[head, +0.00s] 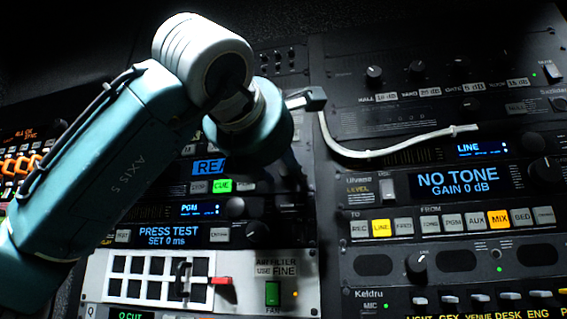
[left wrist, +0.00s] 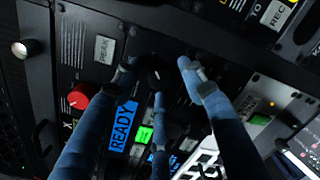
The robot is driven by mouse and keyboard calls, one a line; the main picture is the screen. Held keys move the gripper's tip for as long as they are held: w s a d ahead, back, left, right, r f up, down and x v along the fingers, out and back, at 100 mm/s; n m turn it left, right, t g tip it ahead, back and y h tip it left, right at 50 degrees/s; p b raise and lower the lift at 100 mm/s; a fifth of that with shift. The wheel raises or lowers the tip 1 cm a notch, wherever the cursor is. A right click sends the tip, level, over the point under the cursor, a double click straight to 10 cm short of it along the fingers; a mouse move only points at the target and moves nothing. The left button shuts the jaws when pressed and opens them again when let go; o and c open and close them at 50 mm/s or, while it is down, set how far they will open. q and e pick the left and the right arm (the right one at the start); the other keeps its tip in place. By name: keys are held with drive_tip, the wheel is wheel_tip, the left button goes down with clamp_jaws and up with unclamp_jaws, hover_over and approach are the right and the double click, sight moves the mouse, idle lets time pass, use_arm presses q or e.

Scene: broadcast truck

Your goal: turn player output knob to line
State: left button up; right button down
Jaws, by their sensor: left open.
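In the left wrist view a small round black knob (left wrist: 155,77) with a pale mark sits on the dark panel beside the blue READY display (left wrist: 122,127). My left gripper (left wrist: 158,73) has its blue fingers spread open around this knob. I cannot tell whether any fingertip touches it. In the head view the teal wrist of my left arm covers the knob and the fingers. Part of the READY display (head: 209,167) and the lit green CUE button (head: 222,186) show below the wrist. My right gripper is not in view.
A grey cable (head: 345,150) hangs just right of my wrist. Below are a PGM display (head: 199,210) with a black knob (head: 236,208) and a protruding red-tipped lever (head: 220,281).

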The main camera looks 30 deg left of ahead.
use_arm(q)
clamp_jaws()
drive_tip(key=shift+f+n+b, duration=0.2)
drive_tip(key=shift+n+b, duration=0.3)
drive_tip(key=shift+b, duration=0.15)
drive_tip(key=shift+r, duration=0.15)
unclamp_jaws()
drive_tip(key=shift+s, duration=0.15)
drive_tip(key=v, duration=1.1)
drive_tip(key=shift+s, duration=0.4)
